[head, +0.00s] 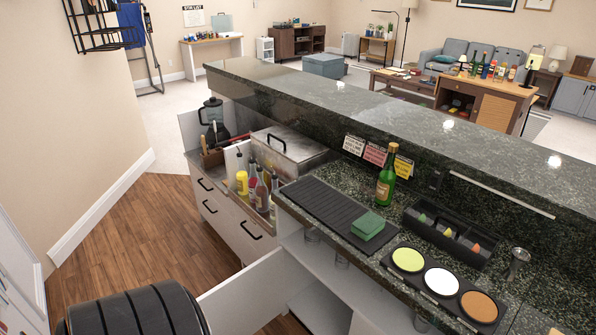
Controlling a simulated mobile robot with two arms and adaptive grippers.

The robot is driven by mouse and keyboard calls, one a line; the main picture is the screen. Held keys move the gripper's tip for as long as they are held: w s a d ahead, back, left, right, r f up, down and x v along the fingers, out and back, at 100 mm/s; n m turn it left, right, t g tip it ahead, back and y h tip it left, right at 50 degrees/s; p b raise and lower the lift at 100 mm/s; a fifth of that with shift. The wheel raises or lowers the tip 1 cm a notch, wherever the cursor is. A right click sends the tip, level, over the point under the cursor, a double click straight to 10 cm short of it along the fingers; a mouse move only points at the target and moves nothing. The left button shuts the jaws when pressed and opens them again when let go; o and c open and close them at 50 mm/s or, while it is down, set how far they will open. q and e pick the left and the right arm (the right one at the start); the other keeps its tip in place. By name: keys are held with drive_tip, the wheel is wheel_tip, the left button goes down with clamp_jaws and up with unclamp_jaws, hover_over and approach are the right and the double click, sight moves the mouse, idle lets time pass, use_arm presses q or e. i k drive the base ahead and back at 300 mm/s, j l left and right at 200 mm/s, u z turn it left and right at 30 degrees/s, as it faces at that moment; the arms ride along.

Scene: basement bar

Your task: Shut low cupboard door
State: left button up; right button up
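The low cupboard (341,269) is under the dark stone counter. Its pale door (246,298) stands wide open, swung out to the left over the wood floor. The door's lower part is cut off by the bottom of the picture. Neither of my grippers is in view.
A black ribbed object (135,312) is at bottom left, close to the door. Left of the cupboard are drawers (229,222) with black handles, topped by bottles. Wood floor (145,235) is clear at left. A green bottle (386,178) stands on the counter.

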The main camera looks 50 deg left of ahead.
sight(247, 300)
drive_tip(key=j+z, duration=0.25)
drive_tip(key=k+j+z, duration=0.2)
drive_tip(key=j, duration=0.25)
drive_tip(key=j+z, duration=0.25)
drive_tip(key=j, duration=0.15)
drive_tip(key=k+j+z, duration=0.25)
drive_tip(key=k+j, duration=0.15)
drive_tip(key=j, duration=0.2)
drive_tip(key=k+j, duration=0.2)
drive_tip(key=j, duration=0.15)
drive_tip(key=k+j, duration=0.15)
drive_tip(key=j, duration=0.25)
drive_tip(key=k+j, duration=0.15)
drive_tip(key=j, duration=0.2)
drive_tip(key=k+j, duration=0.2)
drive_tip(key=j, duration=0.15)
drive_tip(key=k+j, duration=0.15)
drive_tip(key=j, duration=0.2)
drive_tip(key=k+j, duration=0.2)
drive_tip(key=j, duration=0.2)
drive_tip(key=k+j, duration=0.15)
drive_tip(key=j, duration=0.2)
